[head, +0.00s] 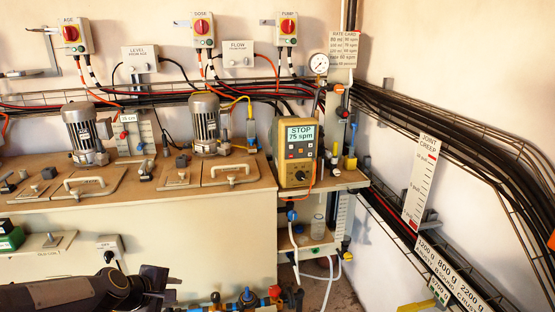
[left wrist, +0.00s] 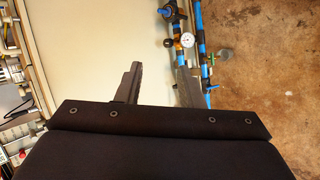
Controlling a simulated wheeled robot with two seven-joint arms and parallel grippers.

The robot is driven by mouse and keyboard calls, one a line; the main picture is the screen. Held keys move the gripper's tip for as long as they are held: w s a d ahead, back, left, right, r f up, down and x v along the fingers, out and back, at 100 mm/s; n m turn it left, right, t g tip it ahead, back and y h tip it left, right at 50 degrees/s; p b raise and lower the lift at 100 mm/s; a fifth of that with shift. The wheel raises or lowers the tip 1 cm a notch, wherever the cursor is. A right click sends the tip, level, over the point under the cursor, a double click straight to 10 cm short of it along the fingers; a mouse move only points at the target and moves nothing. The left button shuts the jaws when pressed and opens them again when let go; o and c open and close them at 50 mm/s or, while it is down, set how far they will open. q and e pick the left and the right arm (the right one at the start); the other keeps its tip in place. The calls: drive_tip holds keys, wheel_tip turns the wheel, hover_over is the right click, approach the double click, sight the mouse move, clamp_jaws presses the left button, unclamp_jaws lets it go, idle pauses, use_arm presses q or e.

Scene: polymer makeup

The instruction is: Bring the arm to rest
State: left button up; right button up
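My left arm (head: 60,294) comes in low from the left in the head view, dark and roughly level. My left gripper (head: 155,284) is in front of the cream cabinet, below its bench top. In the left wrist view the two fingers of the left gripper (left wrist: 158,84) stand apart with nothing between them but the pale cabinet side behind. My right gripper shows in neither view.
The bench top (head: 130,200) carries two motors, lids and handles. A pump controller (head: 297,150) reading "STOP 75 spm" stands at its right. Blue pipework with valves (head: 247,299) runs low beside the left gripper. Bare floor (left wrist: 265,80) lies beyond the pipes.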

use_arm(q)
drive_tip(key=s+d+r+m+p, duration=0.2)
drive_tip(key=s+r+m+p, duration=0.15)
drive_tip(key=s+r, duration=0.4)
drive_tip(key=s+d+r+m+p, duration=0.2)
drive_tip(key=s+r+m+p, duration=0.15)
drive_tip(key=s+r, duration=0.35)
drive_tip(key=s+d+r+m+g+p, duration=0.1)
drive_tip(key=s+r+m+g+p, duration=0.1)
drive_tip(key=s+r+m+p, duration=0.2)
drive_tip(key=s+r+m, duration=0.1)
drive_tip(key=s+m, duration=0.2)
drive_tip(key=s, duration=0.5)
drive_tip(key=shift+s+r+h, duration=0.2)
drive_tip(key=shift+r+h, duration=0.1)
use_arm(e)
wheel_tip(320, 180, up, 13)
